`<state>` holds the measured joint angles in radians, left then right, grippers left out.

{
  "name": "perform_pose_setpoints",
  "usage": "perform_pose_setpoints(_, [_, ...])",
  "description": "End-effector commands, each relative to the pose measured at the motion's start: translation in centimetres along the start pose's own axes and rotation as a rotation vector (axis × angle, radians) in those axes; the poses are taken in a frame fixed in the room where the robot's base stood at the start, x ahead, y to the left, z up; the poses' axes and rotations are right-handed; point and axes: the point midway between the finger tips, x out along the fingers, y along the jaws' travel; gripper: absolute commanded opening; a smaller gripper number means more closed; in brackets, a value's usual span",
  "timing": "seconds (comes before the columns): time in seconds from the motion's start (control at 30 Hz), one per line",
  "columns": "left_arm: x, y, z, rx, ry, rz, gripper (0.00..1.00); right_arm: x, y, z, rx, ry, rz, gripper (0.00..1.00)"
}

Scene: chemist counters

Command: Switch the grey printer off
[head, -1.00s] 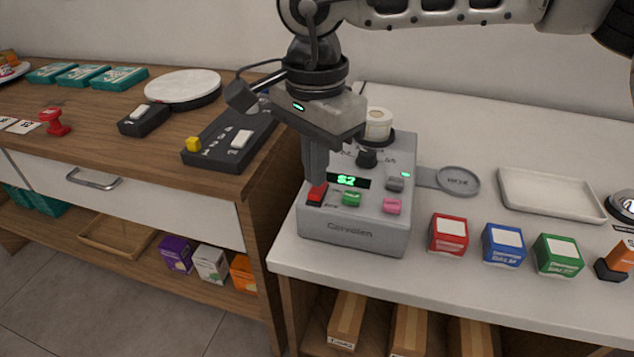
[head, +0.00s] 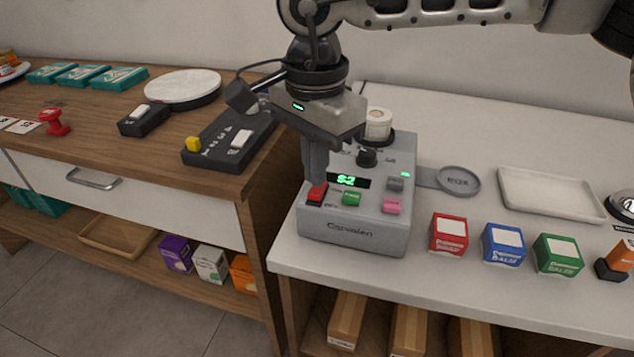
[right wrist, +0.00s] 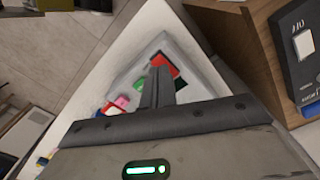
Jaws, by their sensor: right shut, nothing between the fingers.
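The grey printer (head: 352,243) stands on the white counter, near its left front corner. Its display (head: 347,180) is lit green and a small green light shows at its upper right. A red rocker switch (head: 317,194) is at the left of its top panel. My right gripper (head: 316,180) is shut and empty, with its fingers pointing down at the red switch. In the right wrist view the fingertips (right wrist: 159,70) overlap the red switch (right wrist: 166,66); I cannot tell whether they touch it. My left gripper is not in view.
The panel also has a green button (head: 351,199), a pink button (head: 392,206), a grey button (head: 395,184) and a black knob (head: 367,157). Red (head: 448,235), blue (head: 503,246) and green boxes (head: 558,256) stand to the right. A black keypad device (head: 222,150) is on the wooden counter.

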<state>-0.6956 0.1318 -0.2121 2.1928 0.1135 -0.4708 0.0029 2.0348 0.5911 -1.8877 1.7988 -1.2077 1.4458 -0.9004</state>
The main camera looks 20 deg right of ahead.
Motion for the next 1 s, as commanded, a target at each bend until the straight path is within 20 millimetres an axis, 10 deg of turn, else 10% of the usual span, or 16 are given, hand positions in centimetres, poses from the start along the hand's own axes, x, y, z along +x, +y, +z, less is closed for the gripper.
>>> perform_pose_setpoints(1.0, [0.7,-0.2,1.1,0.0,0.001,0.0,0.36,1.6,0.0,0.0,0.0,0.0,0.0,0.0])
